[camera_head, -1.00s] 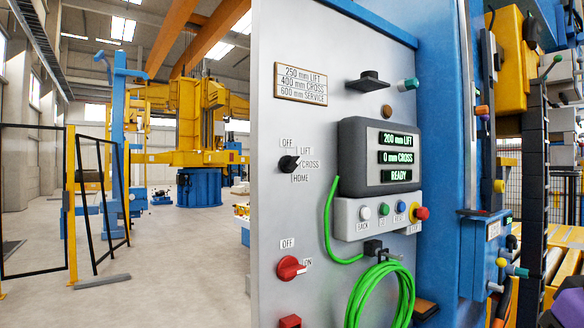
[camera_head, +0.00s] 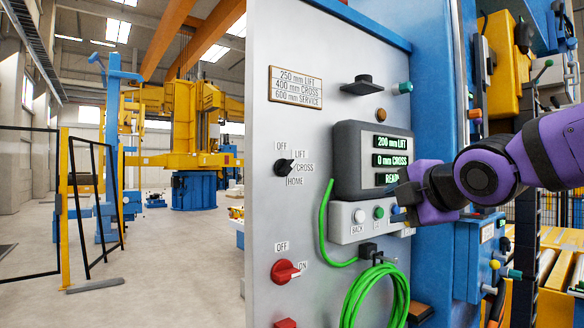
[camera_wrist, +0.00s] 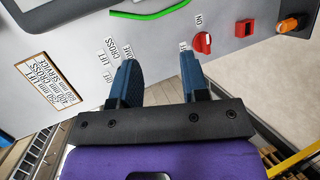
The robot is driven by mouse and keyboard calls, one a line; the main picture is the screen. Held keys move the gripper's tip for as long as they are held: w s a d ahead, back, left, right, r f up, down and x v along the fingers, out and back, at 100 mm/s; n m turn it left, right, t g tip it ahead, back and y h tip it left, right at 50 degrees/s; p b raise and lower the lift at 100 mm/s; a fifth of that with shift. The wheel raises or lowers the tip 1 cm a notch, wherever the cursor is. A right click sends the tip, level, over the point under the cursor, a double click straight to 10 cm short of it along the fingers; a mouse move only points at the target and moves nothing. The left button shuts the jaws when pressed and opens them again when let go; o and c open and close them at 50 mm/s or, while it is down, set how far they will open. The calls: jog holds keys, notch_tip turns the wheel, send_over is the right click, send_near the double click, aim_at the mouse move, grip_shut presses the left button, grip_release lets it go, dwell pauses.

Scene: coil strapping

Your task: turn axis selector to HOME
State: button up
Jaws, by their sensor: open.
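The axis selector (camera_head: 284,167) is a small black knob on the grey panel in the head view. Labels OFF, LIFT, CROSS and HOME stand around it. Its white-tipped end points right, toward the LIFT and CROSS labels; which one exactly I cannot tell. My gripper (camera_head: 396,204) is right of the selector and apart from it, in front of the push-button box. In the wrist view my gripper (camera_wrist: 157,58) has its two blue fingers spread with nothing between them. The left finger covers the selector's place beside its labels there.
The display (camera_head: 375,160) reads 200 mm LIFT and 0 mm CROSS. A red OFF/ON switch (camera_head: 285,271) sits below the selector and shows in the wrist view (camera_wrist: 202,42). A green cable coil (camera_head: 375,298) hangs right of it. The panel around the selector is clear.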

aim_at(292, 166)
jog(key=w+a+r+n+t+y, duration=0.1)
jog(key=w+a+r+n+y, duration=0.15)
jog(key=a+n, duration=0.35)
jog(key=w+a+r+n+y, duration=0.2)
jog(key=a+r+n+y, duration=0.2)
jog(key=a+n, duration=0.3)
jog(key=x, duration=1)
jog(key=shift+w+d, duration=0.15)
jog(key=shift+w, duration=0.05)
grip_shut()
